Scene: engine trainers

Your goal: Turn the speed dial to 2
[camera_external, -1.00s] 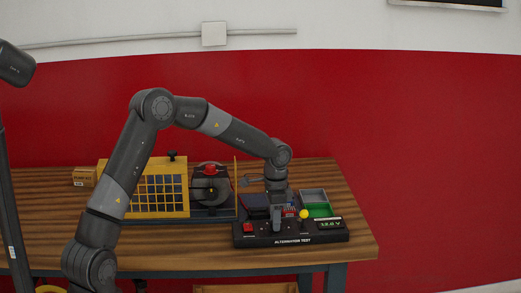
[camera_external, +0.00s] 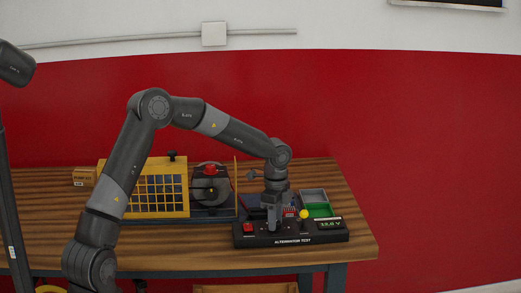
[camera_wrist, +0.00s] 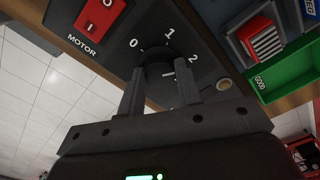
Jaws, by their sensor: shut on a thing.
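The black speed dial (camera_wrist: 157,57) shows in the wrist view on the dark panel, with the numbers 0, 1 and 2 printed around it. My gripper (camera_wrist: 162,78) is shut on the dial, one finger on each side. A short white mark shows on the dial between the fingers; which number it points to is unclear.
A red motor switch (camera_external: 248,227) is left of the gripper. A yellow knob (camera_external: 304,214) and a small display (camera_external: 330,224) are to its right. Grey (camera_external: 313,195) and green (camera_external: 318,210) bins stand behind. A yellow mesh guard (camera_external: 150,190) is at left. The table's right end is clear.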

